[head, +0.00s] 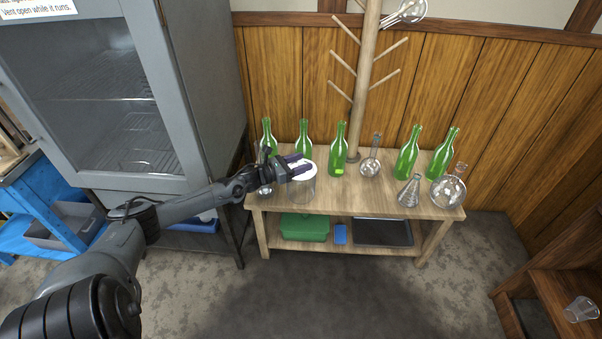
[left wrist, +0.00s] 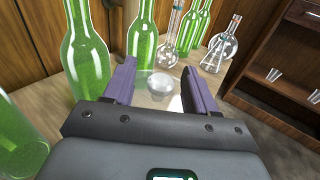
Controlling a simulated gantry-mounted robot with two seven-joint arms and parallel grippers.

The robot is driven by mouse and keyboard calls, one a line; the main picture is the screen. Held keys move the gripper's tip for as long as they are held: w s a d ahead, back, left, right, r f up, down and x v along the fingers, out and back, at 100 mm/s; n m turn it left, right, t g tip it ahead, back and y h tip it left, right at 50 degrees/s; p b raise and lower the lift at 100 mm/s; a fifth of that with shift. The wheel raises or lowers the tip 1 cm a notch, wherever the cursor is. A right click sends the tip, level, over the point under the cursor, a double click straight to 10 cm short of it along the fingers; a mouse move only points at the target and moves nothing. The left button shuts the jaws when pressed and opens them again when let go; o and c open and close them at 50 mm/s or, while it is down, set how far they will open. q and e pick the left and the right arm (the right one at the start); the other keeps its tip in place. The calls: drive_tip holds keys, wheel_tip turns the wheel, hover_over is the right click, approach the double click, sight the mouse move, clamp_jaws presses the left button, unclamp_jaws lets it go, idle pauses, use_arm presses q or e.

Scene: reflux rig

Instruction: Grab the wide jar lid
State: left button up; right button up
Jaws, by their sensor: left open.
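The wide jar (head: 303,191) stands at the front left of the wooden bench, with its pale, wide lid (head: 303,169) on top. In the left wrist view the lid (left wrist: 161,84) shows as a see-through disc with a rounded knob, between my fingers. My left gripper (head: 299,165) is open at the lid, its purple fingers on either side of it; the fingers also show in the left wrist view (left wrist: 160,68). I cannot tell whether they touch the lid. My right gripper is in neither view.
Several green bottles (head: 338,152) stand along the back of the bench (head: 335,207). Flasks (head: 409,192) stand to the right, and a wooden peg rack (head: 365,80) rises behind. A grey cabinet (head: 215,90) is close on the left. The lower shelf holds a green box (head: 305,227) and a dark tray (head: 383,232).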

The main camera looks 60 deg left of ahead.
use_arm(q)
drive_tip(key=shift+w+d, duration=0.1)
drive_tip(key=shift+w, duration=0.05)
drive_tip(key=shift+c, duration=0.2)
clamp_jaws()
